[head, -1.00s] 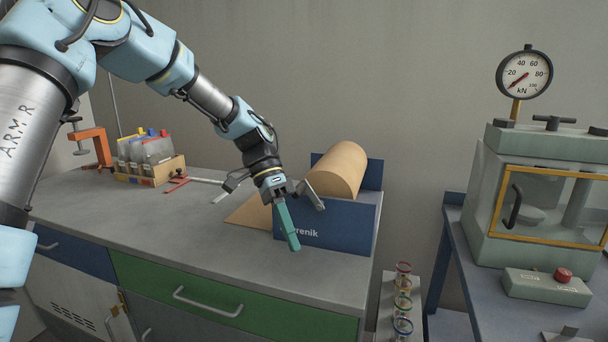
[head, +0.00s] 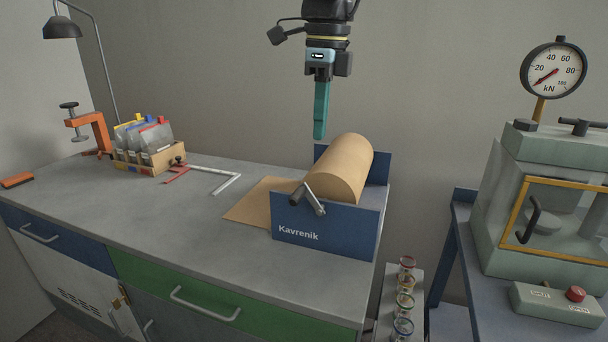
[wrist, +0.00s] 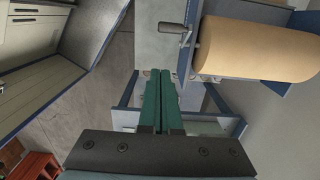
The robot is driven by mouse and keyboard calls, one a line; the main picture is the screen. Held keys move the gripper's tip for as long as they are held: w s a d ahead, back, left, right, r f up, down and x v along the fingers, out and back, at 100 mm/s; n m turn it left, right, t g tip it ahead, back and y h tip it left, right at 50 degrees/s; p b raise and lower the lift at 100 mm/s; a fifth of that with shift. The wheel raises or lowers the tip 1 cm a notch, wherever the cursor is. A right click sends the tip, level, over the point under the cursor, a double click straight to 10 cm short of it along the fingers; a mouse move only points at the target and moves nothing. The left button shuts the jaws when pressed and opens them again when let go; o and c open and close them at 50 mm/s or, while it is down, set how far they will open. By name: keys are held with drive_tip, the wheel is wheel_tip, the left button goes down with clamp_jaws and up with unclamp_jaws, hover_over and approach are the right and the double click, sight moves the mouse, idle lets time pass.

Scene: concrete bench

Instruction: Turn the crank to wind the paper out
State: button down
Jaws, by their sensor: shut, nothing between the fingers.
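A brown paper roll (head: 345,168) lies in a blue holder (head: 325,222) marked "Kavrenik" at the bench's right end. A flat sheet of paper (head: 255,203) extends left from it on the bench. The crank (head: 315,199), a metal arm with a dark handle, is on the holder's front side. In the wrist view the crank (wrist: 177,29) and the roll (wrist: 255,48) are at the top.
A wooden box of bagged items (head: 150,157), an orange clamp (head: 92,130) and a metal square (head: 228,184) are on the bench's left half. A press with a gauge (head: 545,190) stands to the right.

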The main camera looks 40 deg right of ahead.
drive_tip(key=p, duration=0.2)
approach(299, 201)
wheel_tip(299, 201, down, 3)
drive_tip(key=s+d, duration=0.2)
drive_tip(key=shift+w+a+f+p, duration=0.2)
drive_tip(key=shift+w+a+f, duration=0.3)
drive_tip(key=shift+f, duration=0.25)
drive_tip(key=shift+w+a+f+p, duration=0.2)
drive_tip(key=shift+w+a+f, duration=0.3)
drive_tip(key=shift+f, duration=0.25)
drive_tip(key=shift+w, duration=0.1)
drive_tip(key=shift+w+a+g, duration=0.15)
drive_tip(key=shift+g, duration=0.25)
